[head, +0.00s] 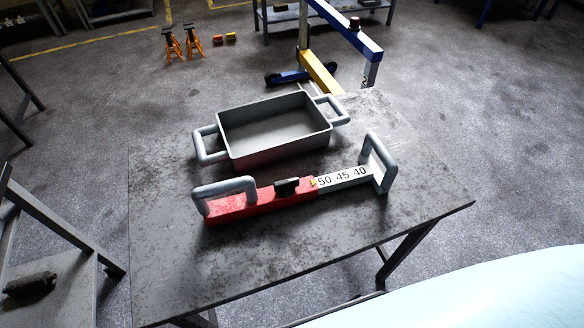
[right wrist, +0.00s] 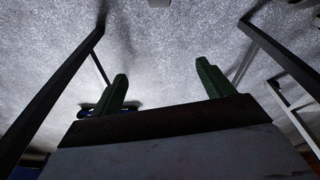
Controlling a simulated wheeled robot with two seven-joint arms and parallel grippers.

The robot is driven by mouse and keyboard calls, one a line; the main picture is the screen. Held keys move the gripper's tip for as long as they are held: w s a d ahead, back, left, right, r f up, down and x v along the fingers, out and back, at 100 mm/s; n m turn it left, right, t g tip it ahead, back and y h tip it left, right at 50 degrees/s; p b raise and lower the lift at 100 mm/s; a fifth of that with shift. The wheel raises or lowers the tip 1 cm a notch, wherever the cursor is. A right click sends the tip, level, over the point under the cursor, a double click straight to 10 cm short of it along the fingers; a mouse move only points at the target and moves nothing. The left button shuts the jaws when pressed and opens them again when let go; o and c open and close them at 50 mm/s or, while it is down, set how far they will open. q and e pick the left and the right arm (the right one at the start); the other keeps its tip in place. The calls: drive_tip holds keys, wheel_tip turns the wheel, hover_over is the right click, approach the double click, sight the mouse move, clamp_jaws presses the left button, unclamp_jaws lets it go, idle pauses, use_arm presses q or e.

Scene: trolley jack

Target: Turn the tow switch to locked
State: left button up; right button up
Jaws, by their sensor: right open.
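No part that I can name for sure as the tow switch shows. A red bar (head: 245,205) with a grey handle at each end lies on the table; its pale right section carries a scale reading 50 45 40 (head: 342,176). A small black knob (head: 287,187) sits on top of the red part, and a yellow pointer mark (head: 314,182) is beside the scale. My right gripper (right wrist: 164,86) shows in the right wrist view with its two green fingers apart and nothing between them. Neither gripper shows in the head view.
A grey metal table (head: 420,205) bears the bar and an empty grey tray (head: 230,142) with two handles. A blue and yellow frame (head: 350,35) stands behind it. Orange stands (head: 172,45) are farther back. A pale blue curved surface (head: 500,300) fills the lower right.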

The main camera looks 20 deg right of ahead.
drive_tip(key=w+r+m+t+h+p, duration=0.1)
drive_tip(key=w+r+p, duration=0.35)
drive_tip(key=r, duration=0.95)
drive_tip(key=w+r+m+t+h+p, duration=0.1)
drive_tip(key=w+r+t+p, duration=0.3)
drive_tip(key=r, duration=1.1)
use_arm(q)
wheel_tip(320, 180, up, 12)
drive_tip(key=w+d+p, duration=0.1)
drive_tip(key=p, duration=0.1)
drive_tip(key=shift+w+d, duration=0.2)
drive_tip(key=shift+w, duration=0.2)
use_arm(e)
drive_tip(key=t+y, duration=0.2)
drive_tip(key=t, duration=0.5)
approach(288, 184)
drive_tip(key=shift+m, duration=0.3)
drive_tip(key=x, duration=1.1)
drive_tip(key=shift+c, duration=0.4)
drive_tip(key=c, duration=0.9)
